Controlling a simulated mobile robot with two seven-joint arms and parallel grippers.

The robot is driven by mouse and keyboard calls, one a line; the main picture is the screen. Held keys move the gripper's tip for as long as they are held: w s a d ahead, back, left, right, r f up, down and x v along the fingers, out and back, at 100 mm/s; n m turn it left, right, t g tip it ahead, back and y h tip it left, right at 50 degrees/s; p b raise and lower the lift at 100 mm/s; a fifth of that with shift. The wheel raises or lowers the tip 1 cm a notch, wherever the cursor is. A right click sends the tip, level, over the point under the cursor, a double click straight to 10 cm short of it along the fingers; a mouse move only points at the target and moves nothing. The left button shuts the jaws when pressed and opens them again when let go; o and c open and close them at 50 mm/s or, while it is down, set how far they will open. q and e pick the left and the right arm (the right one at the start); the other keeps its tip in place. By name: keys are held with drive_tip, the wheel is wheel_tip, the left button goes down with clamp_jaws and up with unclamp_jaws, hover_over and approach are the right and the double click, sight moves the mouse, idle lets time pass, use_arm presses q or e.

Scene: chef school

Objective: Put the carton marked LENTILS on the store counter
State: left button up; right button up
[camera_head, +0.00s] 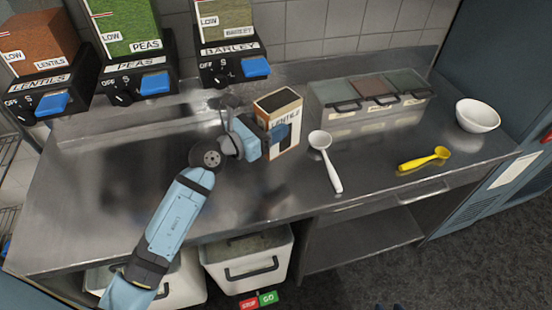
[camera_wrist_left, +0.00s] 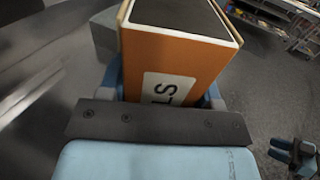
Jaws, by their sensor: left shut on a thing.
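The carton marked LENTILS (camera_head: 286,141) is an orange-brown box with a white label and a dark top, standing roughly upright at the middle of the steel counter (camera_head: 225,190). My left gripper (camera_head: 272,136) is shut on it from its left side. In the left wrist view the carton (camera_wrist_left: 178,55) fills the space between the fingers, with part of its label hidden. I cannot tell whether its base touches the counter. A blue jaw-like part, seemingly my right gripper (camera_wrist_left: 294,155), shows at the lower right of the left wrist view; its opening is unclear.
Dispensers for lentils (camera_head: 66,84), peas (camera_head: 140,75) and barley (camera_head: 231,52) hang at the back left. White bins (camera_head: 247,262) sit below; the counter's left is clear.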

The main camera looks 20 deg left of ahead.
use_arm(q)
wheel_tip(320, 180, down, 6)
drive_tip(key=shift+f+b, duration=0.1)
drive_tip(key=shift+b, duration=0.55)
drive_tip(key=shift+f+b, duration=0.95)
drive_tip(key=shift+f, duration=1.6)
drive_tip(key=shift+f, duration=0.15)
drive_tip(key=o, duration=1.2)
drive_tip(key=shift+o, duration=0.2)
